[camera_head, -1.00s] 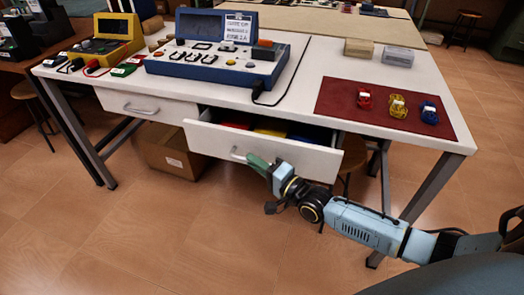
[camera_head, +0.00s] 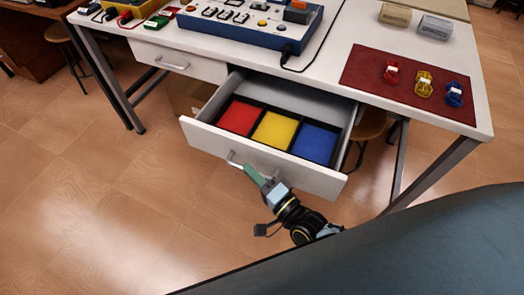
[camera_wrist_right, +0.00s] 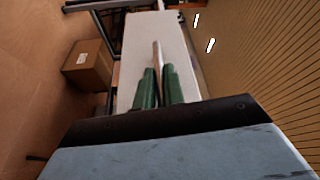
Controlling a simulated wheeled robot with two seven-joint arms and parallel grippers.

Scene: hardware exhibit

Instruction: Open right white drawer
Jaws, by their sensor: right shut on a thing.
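The right white drawer (camera_head: 290,172) stands pulled out from under the white table. Its inside shows a red compartment (camera_head: 240,118), a yellow compartment (camera_head: 274,130) and a blue compartment (camera_head: 314,142). My right gripper (camera_head: 256,174) is at the drawer's front, shut on its metal handle (camera_head: 234,160). In the right wrist view the green fingers (camera_wrist_right: 158,85) close around the handle (camera_wrist_right: 156,55), with the white drawer front (camera_wrist_right: 180,45) behind. My left gripper is not in view.
The left white drawer (camera_head: 176,60) is shut. On the table are a blue control panel (camera_head: 255,30) and a red mat (camera_head: 365,72) with red, yellow and blue small items. A cardboard box (camera_wrist_right: 88,64) and a stool (camera_head: 372,125) stand under the table.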

